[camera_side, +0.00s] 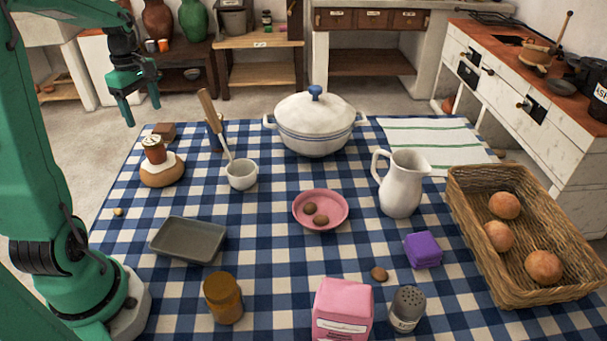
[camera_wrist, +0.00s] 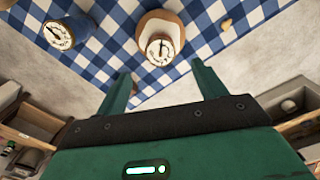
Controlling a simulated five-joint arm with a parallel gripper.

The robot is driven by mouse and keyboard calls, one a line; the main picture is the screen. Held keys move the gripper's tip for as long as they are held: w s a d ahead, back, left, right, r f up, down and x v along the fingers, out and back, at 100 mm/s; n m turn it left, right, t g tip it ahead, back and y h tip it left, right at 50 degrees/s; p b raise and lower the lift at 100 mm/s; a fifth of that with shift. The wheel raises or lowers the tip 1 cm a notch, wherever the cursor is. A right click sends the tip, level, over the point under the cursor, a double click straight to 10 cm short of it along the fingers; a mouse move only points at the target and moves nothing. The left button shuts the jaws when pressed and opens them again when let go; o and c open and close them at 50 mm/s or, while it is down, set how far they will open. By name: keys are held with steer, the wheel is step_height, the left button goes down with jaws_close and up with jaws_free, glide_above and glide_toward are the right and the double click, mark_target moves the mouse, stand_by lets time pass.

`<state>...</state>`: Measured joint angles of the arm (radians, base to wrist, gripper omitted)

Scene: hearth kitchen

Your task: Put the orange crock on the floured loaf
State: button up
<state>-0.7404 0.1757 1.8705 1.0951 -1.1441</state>
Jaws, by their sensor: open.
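The small orange-brown crock (camera_side: 154,150) stands upright on the floured loaf (camera_side: 161,175) at the table's left side in the side view. The loaf is round and brown with a white top. In the wrist view the crock (camera_wrist: 160,50) shows its round pale top with dark marks, and the loaf (camera_wrist: 168,20) lies around and under it. My gripper (camera_side: 140,111) is open and empty, above the crock and apart from it. In the wrist view the crock is just beyond the space between my fingertips (camera_wrist: 163,74).
A brown block (camera_side: 165,130) sits behind the loaf. A white cup (camera_side: 241,174) with a wooden-handled utensil, a grey tray (camera_side: 188,239) and a pink plate (camera_side: 320,209) stand to the right. A small tan piece (camera_side: 118,211) lies near the left edge.

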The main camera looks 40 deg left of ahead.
stand_by(0.5)
steer(key=d+r+m+t+y, duration=0.1)
steer(key=d+r+m, duration=0.2)
steer(key=d+m, duration=0.35)
steer(key=d+r+m+t, duration=0.1)
steer(key=d+r+m, duration=0.25)
steer(key=d, duration=0.55)
steer(key=s+d+m+t+h, duration=0.1)
steer(key=s+d+m+t, duration=0.2)
steer(key=s+d+m, duration=0.4)
steer(key=d+m, duration=0.4)
steer(key=shift+s+d+f+m+t, duration=0.2)
steer(key=shift+d+f+m+t, duration=0.05)
steer(key=shift+d+m+t, duration=0.1)
